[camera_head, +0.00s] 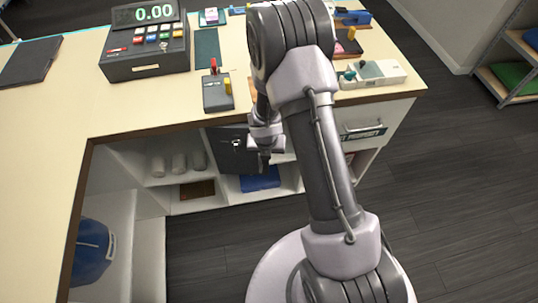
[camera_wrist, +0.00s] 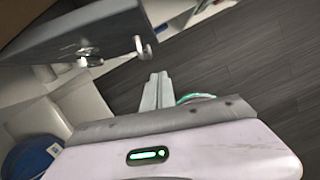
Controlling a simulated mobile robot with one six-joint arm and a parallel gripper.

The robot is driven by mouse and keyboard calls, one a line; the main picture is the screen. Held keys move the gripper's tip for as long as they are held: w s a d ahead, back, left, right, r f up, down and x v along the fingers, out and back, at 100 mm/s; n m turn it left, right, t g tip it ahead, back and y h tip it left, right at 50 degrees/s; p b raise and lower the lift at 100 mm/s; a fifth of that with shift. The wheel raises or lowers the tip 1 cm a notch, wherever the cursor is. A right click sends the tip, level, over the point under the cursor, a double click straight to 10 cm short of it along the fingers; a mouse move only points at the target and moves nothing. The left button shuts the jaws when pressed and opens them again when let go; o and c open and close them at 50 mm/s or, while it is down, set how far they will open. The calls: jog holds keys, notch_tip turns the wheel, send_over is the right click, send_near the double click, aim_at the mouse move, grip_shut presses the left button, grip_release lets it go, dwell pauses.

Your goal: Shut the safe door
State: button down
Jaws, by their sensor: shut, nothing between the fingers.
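The dark grey safe door (camera_head: 228,158) is under the counter in the head view, left of my gripper. It also shows as a dark panel (camera_wrist: 75,40) at the upper left of the wrist view, with a metal handle (camera_wrist: 142,46) on its face. How far the door stands open is hard to tell. My gripper (camera_head: 265,162) is in front of the shelf opening, partly hidden by my wrist. Its fingers (camera_wrist: 158,90) are together and empty, with a visible gap to the handle in the wrist view.
White rolls (camera_head: 178,163) and a blue folded item (camera_head: 260,180) lie on the shelves.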

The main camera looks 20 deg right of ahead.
jog(key=s+d+f+m+g+h+b, duration=0.2)
jog(key=s+d+f+m+g, duration=0.4)
jog(key=s+d+m, duration=0.65)
jog(key=s+a+f+m+g+y+b, duration=0.1)
jog(key=s+a+f+m+g+y, duration=0.1)
jog(key=s+m, duration=0.45)
jog(key=s+a+f+m+g+y+b, duration=0.1)
jog(key=s+m+g, duration=0.1)
jog(key=s+m, duration=0.4)
jog(key=s+a+m+g+y, duration=0.1)
jog(key=s+a+m+y, duration=0.3)
jog(key=a+m+y, duration=0.6)
jog(key=w+a+m+t+y+b, duration=0.2)
jog(key=w+a+m+t+y, duration=0.3)
jog(key=m, duration=1.1)
jog(key=w+f+m+t+y, duration=0.1)
jog(key=w+m+t+y, duration=0.1)
jog(key=w+m+t, duration=0.75)
jog(key=w+d+f+m+t+h+b, duration=0.1)
jog(key=w+d+f+m+t+h, duration=0.15)
jog(key=d+m+t+h, duration=0.55)
jog(key=w+d+f+m+t+h, duration=0.1)
jog(key=w+d+f+m+t, duration=0.2)
jog(key=m, duration=0.9)
jog(key=w+a+b, duration=0.1)
jog(key=w+b, duration=0.3)
jog(key=w, duration=0.9)
jog(key=shift+w+a+r+h, duration=0.25)
jog(key=shift+r+h, duration=0.05)
jog(key=shift+h, duration=0.1)
